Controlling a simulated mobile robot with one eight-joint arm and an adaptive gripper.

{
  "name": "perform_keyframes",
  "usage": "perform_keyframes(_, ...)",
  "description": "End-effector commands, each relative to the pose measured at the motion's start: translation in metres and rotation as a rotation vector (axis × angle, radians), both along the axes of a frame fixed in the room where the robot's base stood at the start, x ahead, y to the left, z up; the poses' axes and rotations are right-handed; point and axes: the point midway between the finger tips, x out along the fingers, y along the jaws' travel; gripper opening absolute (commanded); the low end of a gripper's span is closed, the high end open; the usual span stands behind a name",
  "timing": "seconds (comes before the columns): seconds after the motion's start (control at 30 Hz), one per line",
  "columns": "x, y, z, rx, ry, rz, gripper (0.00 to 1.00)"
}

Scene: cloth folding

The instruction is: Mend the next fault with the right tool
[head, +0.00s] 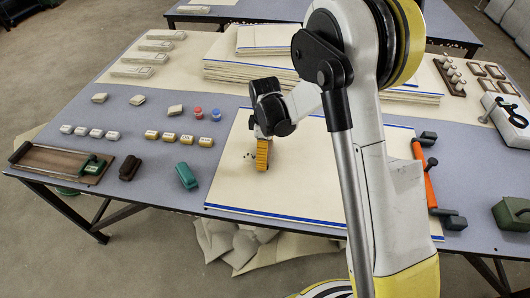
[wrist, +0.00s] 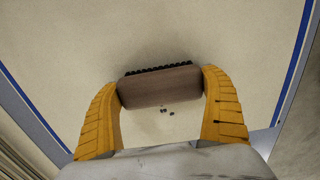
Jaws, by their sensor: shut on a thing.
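A cream cloth with blue side edges (head: 228,183) lies flat on the table under my arm; it fills most of the wrist view (wrist: 150,35). My gripper (head: 262,155) is low over its left part, and its yellow fingers (wrist: 163,100) are shut on a brown brush (wrist: 160,87) with black bristles. The bristles point away from the wrist camera's near side. A few small dark specks (wrist: 167,111) lie on the cloth beside the brush. In the head view the brush is hidden by the gripper, and some specks (head: 249,155) show to its left.
On the left stand a brown tray (head: 35,158) with a green tool, a dark brown block (head: 130,168), a green block (head: 187,176) and rows of small blocks. Folded cloth stacks (head: 235,72) lie behind. An orange-handled tool (head: 425,172) lies right of the cloth.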

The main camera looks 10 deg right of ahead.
Motion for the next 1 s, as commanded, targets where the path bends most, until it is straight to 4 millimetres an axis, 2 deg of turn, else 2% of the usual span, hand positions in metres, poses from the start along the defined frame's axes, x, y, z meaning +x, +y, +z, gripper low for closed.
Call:
perform_keyframes(0.17,0.002,0.005,0.0,0.0,0.0,0.0,0.52)
perform_keyframes(0.5,0.012,0.034,0.002,0.0,0.0,0.001,0.52)
perform_keyframes(0.77,0.016,0.043,0.002,0.0,0.0,0.001,0.52)
perform_keyframes(1.0,0.024,0.064,0.0,0.0,0.0,0.002,0.52)
